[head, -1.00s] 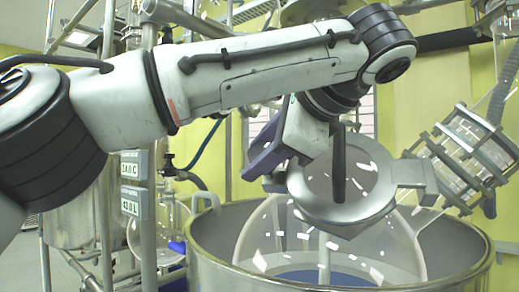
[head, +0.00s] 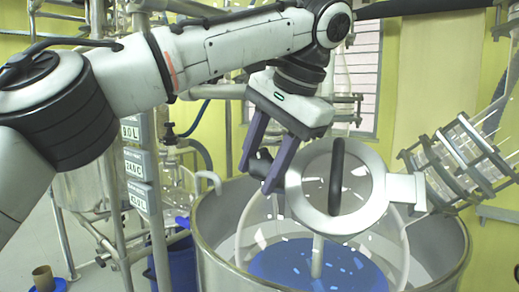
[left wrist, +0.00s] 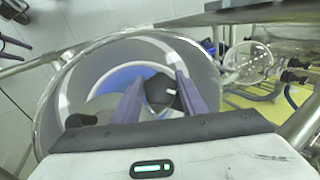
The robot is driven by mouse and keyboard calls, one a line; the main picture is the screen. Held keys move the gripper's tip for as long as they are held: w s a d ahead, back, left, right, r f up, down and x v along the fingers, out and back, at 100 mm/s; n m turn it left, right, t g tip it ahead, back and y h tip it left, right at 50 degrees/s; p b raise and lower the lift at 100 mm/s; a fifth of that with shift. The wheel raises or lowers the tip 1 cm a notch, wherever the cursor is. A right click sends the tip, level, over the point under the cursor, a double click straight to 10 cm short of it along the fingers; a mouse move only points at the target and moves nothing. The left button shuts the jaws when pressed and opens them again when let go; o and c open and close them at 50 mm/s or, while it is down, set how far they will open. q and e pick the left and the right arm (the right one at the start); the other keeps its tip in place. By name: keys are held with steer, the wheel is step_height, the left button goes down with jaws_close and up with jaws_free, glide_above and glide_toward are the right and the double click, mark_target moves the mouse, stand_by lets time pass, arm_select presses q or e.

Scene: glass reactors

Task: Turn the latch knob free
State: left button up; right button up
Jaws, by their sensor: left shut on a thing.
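My left gripper (head: 262,172) reaches down from the upper left in the head view, its two purple fingers beside the round metal ring. It is shut on a small black knob (head: 261,160), which I take for the latch knob. In the left wrist view the same black knob (left wrist: 160,88) sits between the purple fingers, above the vessel's opening. The metal ring (head: 372,207), with a black upright bar across it, stands to the right of the fingers. Part of the knob is hidden by the fingers. Purple parts at the left wrist view's left edge may be my right gripper, cut off.
The wide steel vessel (head: 225,268) stands below, with clear glass and a blue surface inside. A clamped glass cylinder (head: 462,160) is at the right. Display boxes (head: 137,163) and steel pipes stand at the left. Glassware (left wrist: 250,62) is beside the vessel.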

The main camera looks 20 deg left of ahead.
arm_select(q)
steer(key=n+h, duration=0.3)
steer(key=shift+w+d+g, duration=0.1)
steer(key=shift+g, duration=0.2)
steer(key=shift+n+h, duration=1.6)
steer(key=shift+n, duration=0.1)
arm_select(e)
steer(key=shift+s+f, duration=0.1)
steer(key=shift+s, duration=0.1)
arm_select(q)
steer(key=shift+r, duration=0.1)
steer(key=o, duration=1)
steer(key=shift+o, duration=0.3)
steer(key=shift+w, duration=0.1)
